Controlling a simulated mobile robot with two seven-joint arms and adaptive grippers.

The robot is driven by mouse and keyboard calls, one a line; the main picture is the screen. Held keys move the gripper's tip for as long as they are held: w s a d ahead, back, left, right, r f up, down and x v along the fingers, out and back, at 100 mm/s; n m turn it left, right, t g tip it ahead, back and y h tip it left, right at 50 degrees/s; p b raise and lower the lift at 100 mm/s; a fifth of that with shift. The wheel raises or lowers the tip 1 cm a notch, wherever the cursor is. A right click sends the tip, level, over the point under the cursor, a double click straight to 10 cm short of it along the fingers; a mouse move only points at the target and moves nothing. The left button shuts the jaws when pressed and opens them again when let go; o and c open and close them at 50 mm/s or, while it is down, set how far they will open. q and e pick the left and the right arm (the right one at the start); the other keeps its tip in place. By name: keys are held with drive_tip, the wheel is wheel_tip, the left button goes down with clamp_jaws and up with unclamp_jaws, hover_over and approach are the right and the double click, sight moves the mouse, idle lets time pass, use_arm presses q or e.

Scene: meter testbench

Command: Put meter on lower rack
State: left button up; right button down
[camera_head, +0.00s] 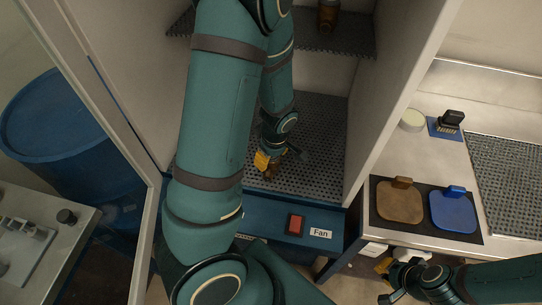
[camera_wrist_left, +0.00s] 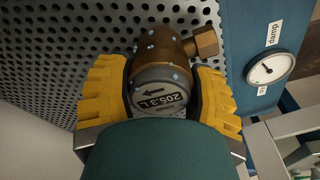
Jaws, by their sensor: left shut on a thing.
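My left gripper (camera_head: 268,162) is inside the cabinet, low over the perforated lower rack (camera_head: 318,135). In the left wrist view its yellow fingers (camera_wrist_left: 160,95) are shut on a brass meter (camera_wrist_left: 162,55) with a grey dial reading 205.3 L and wet drops on its body. The meter is close to the rack's perforated surface; I cannot tell whether it touches. In the head view the meter is mostly hidden by the gripper. My right gripper (camera_head: 386,282) is open and empty, low in front of the counter.
Another brass item (camera_head: 327,15) stands on the upper rack (camera_head: 345,42). A red switch (camera_head: 295,225) marked Fan is on the blue front edge. A gauge (camera_wrist_left: 270,67) labelled damp sits beside the rack. Brown (camera_head: 400,203) and blue (camera_head: 453,210) pads lie on the right counter. A blue barrel (camera_head: 55,115) stands left.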

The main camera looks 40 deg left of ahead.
use_arm(q)
drive_tip(key=shift+f, duration=0.15)
drive_tip(key=o, duration=1.3)
drive_tip(key=shift+r, duration=0.55)
drive_tip(key=r+p, duration=0.1)
drive_tip(key=r, duration=0.2)
drive_tip(key=d+r+p, duration=0.1)
drive_tip(key=r, duration=0.3)
drive_tip(key=r+p, duration=0.2)
drive_tip(key=r, duration=0.2)
drive_tip(key=shift+d+r, duration=0.1)
drive_tip(key=shift+d, duration=0.15)
drive_tip(key=shift+s, duration=0.1)
